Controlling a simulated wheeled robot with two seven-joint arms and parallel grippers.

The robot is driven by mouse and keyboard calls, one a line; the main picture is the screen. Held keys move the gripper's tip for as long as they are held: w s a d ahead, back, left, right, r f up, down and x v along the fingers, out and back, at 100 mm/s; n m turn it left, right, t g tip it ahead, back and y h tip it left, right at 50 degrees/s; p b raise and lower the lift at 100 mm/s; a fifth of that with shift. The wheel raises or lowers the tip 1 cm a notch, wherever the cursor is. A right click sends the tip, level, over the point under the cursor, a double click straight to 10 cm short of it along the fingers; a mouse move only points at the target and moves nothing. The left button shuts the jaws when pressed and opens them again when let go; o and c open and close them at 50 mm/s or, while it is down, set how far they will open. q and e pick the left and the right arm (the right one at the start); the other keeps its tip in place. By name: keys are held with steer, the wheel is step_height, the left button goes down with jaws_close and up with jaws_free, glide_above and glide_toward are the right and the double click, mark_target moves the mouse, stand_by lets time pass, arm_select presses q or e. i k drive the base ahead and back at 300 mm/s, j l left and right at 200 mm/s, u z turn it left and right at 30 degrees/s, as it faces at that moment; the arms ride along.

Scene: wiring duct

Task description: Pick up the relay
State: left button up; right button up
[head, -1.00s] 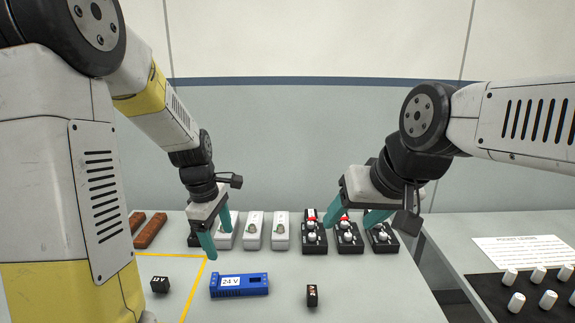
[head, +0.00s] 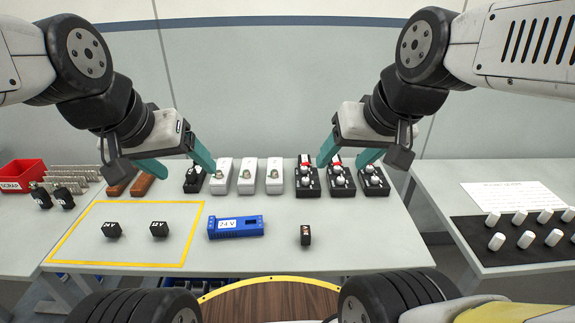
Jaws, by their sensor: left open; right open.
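Several small black blocks that look like relays are on the table. One block (head: 305,235) stands upright alone, right of a blue unit (head: 236,228) labelled 24 V. Two more, a left block (head: 112,230) and a right block (head: 158,229), sit inside the yellow outline; their small labels are hard to read. My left gripper (head: 188,171) is open and empty above the back left of the table. My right gripper (head: 340,165) is open and empty over the black switch units at the back. Both are well apart from the blocks.
Three white units (head: 247,176) and several black switch units (head: 307,176) line the back. A red scrap bin (head: 22,175) stands at the left. A side table (head: 445,185) at the right holds a black mat with white cylinders.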

mark_target(305, 229)
steer(key=k+l+u, duration=0.15)
steer(key=l+u, duration=0.2)
steer(key=k+l+u, duration=0.45)
steer(key=l+u, duration=0.2)
steer(key=l, duration=0.05)
